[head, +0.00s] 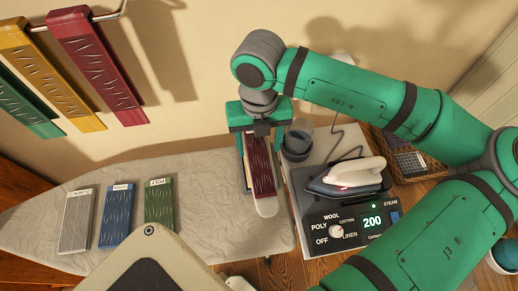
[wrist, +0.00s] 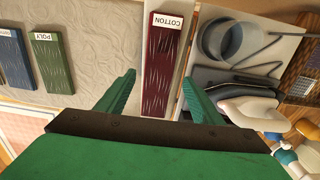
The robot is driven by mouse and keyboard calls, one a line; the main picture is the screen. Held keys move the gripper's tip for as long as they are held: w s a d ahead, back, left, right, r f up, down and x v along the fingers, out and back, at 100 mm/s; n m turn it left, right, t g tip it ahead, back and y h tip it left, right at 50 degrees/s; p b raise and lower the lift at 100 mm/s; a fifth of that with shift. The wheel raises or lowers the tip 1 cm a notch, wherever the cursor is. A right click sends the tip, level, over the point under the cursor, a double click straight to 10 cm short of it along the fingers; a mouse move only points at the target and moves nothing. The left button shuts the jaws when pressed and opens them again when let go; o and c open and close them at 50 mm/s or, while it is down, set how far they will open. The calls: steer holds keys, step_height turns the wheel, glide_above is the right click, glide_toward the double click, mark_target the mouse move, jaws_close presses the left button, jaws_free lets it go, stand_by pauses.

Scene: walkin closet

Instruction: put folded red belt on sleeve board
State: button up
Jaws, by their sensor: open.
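The folded red belt (head: 262,178), a dark red block with pale slits, lies lengthwise on the narrow pale sleeve board (head: 267,207), whose rounded front end shows past it. In the wrist view the red belt (wrist: 160,65) carries a COTTON label at its far end, with the sleeve board (wrist: 182,60) beneath it. My gripper (head: 262,140) is over the belt, its fingers apart. In the wrist view my gripper (wrist: 159,78) is open, with one finger on each side of the belt and a visible gap to it. The head view partly hides the belt's far end.
Grey (head: 76,220), blue (head: 116,215) and green (head: 159,202) labelled folded belts lie on the ironing board (head: 205,200). An iron (head: 348,176) on its station (head: 345,215) and a grey cup (head: 298,140) stand close right. Coloured belts hang from a wall rail at upper left.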

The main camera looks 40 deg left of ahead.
mark_target(259, 156)
step_height(259, 156, up, 8)
steer(key=shift+r, duration=0.15)
stand_by(0.6)
